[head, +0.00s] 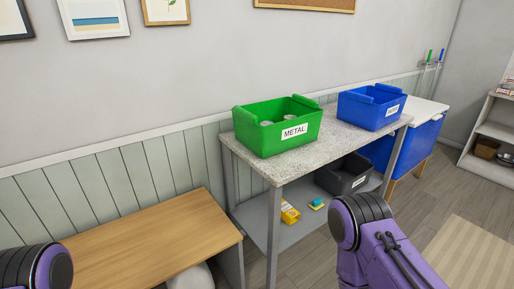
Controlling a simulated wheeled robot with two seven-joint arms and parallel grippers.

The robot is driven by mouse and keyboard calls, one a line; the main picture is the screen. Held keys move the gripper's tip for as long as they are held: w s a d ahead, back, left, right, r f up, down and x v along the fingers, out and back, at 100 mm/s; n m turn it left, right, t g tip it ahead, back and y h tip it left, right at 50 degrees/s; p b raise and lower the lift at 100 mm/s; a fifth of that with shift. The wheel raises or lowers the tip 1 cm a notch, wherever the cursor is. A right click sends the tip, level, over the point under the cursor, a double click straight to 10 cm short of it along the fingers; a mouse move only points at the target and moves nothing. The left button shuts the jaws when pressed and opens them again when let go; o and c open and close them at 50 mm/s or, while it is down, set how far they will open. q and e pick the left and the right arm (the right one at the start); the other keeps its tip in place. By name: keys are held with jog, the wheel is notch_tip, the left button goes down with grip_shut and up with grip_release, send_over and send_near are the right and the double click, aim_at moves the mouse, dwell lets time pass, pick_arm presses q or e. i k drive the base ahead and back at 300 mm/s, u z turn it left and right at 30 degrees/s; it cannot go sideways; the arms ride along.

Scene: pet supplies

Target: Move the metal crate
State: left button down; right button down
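The metal crate (262,139) is a green open box with a white label reading METAL. It stands upright on the left part of the grey speckled table top (240,152), near the wall. Several pale round items, perhaps cans, show inside it. My purple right arm is at the lower right, in front of the table and apart from the crate. Part of my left arm shows at the lower left corner. Neither gripper is in the picture.
A blue labelled crate (365,112) stands on the table's right end. A dark labelled crate (335,180), a yellow item (289,213) and a small teal-and-yellow item (317,204) are on the lower shelf. A wooden bench (150,240) is at the left. Table space between the upper crates is clear.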

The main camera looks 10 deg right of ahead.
aim_at(269, 140)
jog(key=u, duration=0.75)
jog(key=i, duration=1.3)
jog(key=z, duration=0.25)
